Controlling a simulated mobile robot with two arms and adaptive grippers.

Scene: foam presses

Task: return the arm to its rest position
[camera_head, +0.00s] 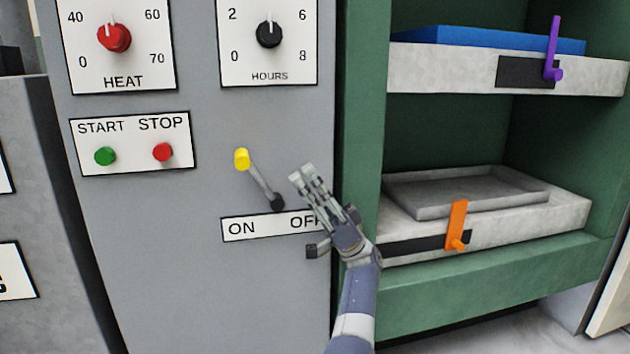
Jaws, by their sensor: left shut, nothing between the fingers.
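My left gripper (304,178) is shut and empty in front of the grey control panel (270,290). Its fingers point up and to the left, and it covers the end of the OFF label. A lever with a yellow knob (242,159) is to the left of the fingertips, with a gap between them in the picture. The lever tilts up and left from its dark pivot (278,202), toward the ON side of the ON/OFF label (262,227). My arm comes up from the bottom edge. My right gripper is not in view.
The panel also has a red HEAT knob (114,37), a black HOURS knob (269,35), a green START button (105,156) and a red STOP button (163,152). The green press (480,285) on the right holds a grey tray (430,209), an orange lever (457,222) and a purple lever (554,50).

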